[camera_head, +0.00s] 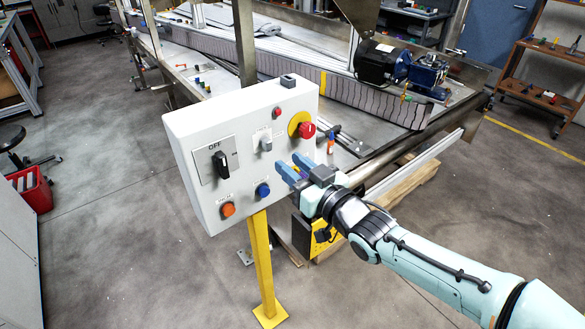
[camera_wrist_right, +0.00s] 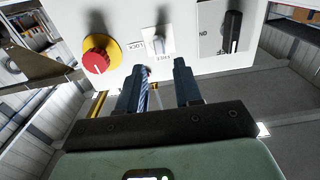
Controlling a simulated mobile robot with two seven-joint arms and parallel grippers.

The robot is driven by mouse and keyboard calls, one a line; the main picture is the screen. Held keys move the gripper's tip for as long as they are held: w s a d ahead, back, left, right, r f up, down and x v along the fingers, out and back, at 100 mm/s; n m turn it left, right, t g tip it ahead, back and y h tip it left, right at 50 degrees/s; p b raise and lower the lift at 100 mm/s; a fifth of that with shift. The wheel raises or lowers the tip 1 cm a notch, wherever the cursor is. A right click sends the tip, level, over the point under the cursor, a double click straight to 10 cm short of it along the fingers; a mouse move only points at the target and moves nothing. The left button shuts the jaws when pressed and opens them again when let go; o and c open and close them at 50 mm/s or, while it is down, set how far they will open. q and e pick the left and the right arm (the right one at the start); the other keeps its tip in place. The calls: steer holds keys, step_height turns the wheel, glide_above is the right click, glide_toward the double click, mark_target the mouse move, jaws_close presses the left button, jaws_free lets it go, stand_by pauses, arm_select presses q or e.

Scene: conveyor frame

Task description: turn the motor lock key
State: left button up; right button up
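A white control box (camera_head: 185,128) stands on a yellow post. A small grey key-like switch (camera_head: 266,143) sits on a light plate near the middle of its face; it also shows in the right wrist view (camera_wrist_right: 158,42), where it points along the face between printed labels. I cannot tell for certain that it is the motor lock key. My right gripper (camera_head: 291,166) is in front of the box, below and right of this switch. In the right wrist view its two dark fingers (camera_wrist_right: 160,82) are apart with nothing clearly between them, and the switch lies beyond their gap. My left gripper is out of view.
The box also carries a black OFF rotary switch (camera_head: 220,162), a red emergency knob (camera_head: 306,130) on yellow, and orange (camera_head: 227,209) and blue (camera_head: 263,190) buttons. A conveyor frame (camera_head: 375,185) with a motor (camera_head: 382,62) stands behind.

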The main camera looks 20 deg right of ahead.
mark_target(270, 147)
steer(key=p+x, duration=0.1)
steer(key=x, duration=0.5)
steer(key=shift+w+f, duration=0.15)
steer(key=shift+w, duration=0.1)
steer(key=shift+w+a, duration=0.2)
steer(key=shift+w, duration=0.3)
jaws_close()
steer(key=m, duration=0.9)
steer(key=shift+m, duration=0.3)
steer(key=m, duration=0.7)
steer(key=shift+m, duration=0.4)
steer(key=shift+o, duration=1.2)
jaws_free()
